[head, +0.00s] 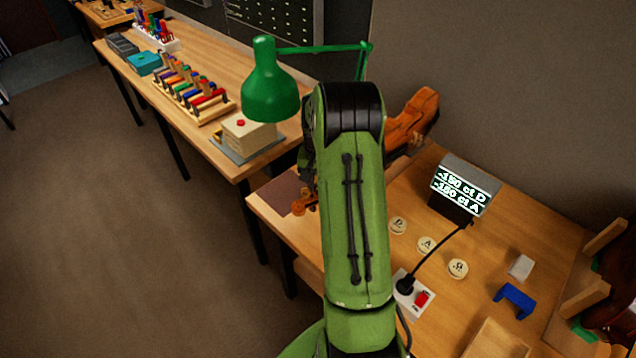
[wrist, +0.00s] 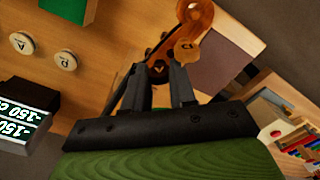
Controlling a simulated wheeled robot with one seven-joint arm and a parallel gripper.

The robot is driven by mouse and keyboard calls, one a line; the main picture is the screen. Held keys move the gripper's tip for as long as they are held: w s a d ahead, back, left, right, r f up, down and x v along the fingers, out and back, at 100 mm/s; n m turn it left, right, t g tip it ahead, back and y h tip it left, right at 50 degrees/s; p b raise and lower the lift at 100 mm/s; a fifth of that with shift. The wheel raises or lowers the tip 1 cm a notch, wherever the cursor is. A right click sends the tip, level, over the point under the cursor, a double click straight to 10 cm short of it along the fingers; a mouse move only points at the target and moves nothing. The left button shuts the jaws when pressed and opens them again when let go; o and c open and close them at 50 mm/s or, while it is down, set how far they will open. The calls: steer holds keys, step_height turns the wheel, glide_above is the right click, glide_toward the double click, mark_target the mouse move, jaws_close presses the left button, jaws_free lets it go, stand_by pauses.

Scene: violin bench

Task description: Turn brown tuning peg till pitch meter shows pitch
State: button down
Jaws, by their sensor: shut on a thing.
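The violin lies on the bench, partly hidden by my arm; its orange-brown body (head: 413,118) shows behind the arm and its scroll (head: 304,204) to the left of it. In the wrist view the scroll (wrist: 196,14) is at the top. My gripper (wrist: 163,72) is at the pegbox, its fingers shut on a brown peg head (wrist: 157,69), mostly hidden between them. Another lettered round peg head (wrist: 187,49) sits beside the right finger. The pitch meter (head: 463,189) reads about -150 ct D and -150 ct A; its screen also shows in the wrist view (wrist: 18,124).
Lettered round discs (head: 427,245) lie in front of the meter. A green lamp (head: 271,90) stands at the left bench.

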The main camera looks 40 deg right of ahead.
steer(key=shift+r, duration=0.1)
steer(key=c, duration=0.9)
jaws_free()
step_height(320, 180, up, 16)
steer(key=shift+f+p, duration=0.15)
steer(key=shift+p, duration=0.2)
stand_by(0.6)
